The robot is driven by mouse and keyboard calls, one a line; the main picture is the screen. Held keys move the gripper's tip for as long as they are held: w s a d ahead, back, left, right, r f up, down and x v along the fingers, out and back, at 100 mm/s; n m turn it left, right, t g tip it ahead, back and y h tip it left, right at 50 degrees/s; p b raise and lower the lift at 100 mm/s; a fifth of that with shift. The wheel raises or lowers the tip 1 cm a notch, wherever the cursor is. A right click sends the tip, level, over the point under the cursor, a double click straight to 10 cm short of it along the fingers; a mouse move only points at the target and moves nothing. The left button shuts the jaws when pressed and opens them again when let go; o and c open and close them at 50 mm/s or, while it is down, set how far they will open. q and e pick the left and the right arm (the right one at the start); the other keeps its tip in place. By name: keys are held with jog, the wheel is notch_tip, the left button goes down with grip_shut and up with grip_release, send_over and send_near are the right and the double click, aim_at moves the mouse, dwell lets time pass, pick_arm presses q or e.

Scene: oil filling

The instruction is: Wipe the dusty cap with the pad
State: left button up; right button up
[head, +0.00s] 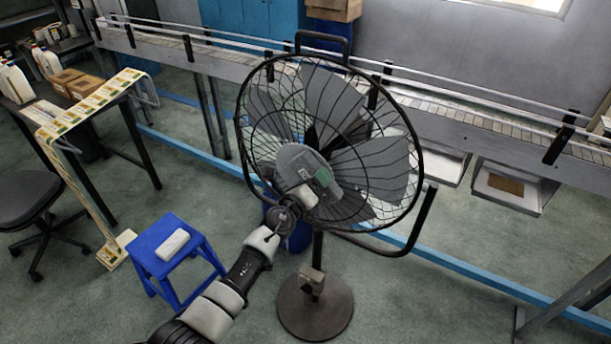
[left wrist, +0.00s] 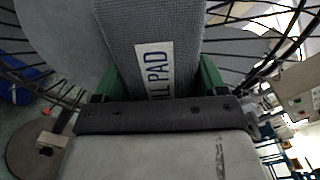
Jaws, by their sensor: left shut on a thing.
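A large fan (head: 400,165) with a black wire guard stands in the middle of the head view. A grey rounded cap (head: 291,157) is at its centre; in the left wrist view a large grey round surface (left wrist: 62,35), seemingly this cap, fills the upper left. My left gripper (head: 318,181) is in front of the fan's centre, with green fingers. It is shut on a grey textured pad (left wrist: 120,30) whose label ends in "PAD". The pad overlaps the cap in view; I cannot tell whether they touch. Dust cannot be made out. My right gripper is out of view.
The fan's round base (head: 315,309) stands on the floor. A blue stool (head: 188,269) with a white block (head: 172,244) on it is to the left. A conveyor (head: 460,115) runs behind the fan. A table with bottles and boxes (head: 85,87) is at far left.

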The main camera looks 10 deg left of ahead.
pick_arm(q)
jog(key=shift+s+d, duration=0.15)
jog(key=shift+d, duration=0.4)
jog(key=shift+p+v, duration=1.25)
jog(key=shift+v, duration=1.75)
jog(key=v, duration=0.3)
jog(key=shift+r+p, duration=0.1)
jog(key=shift+p, duration=0.25)
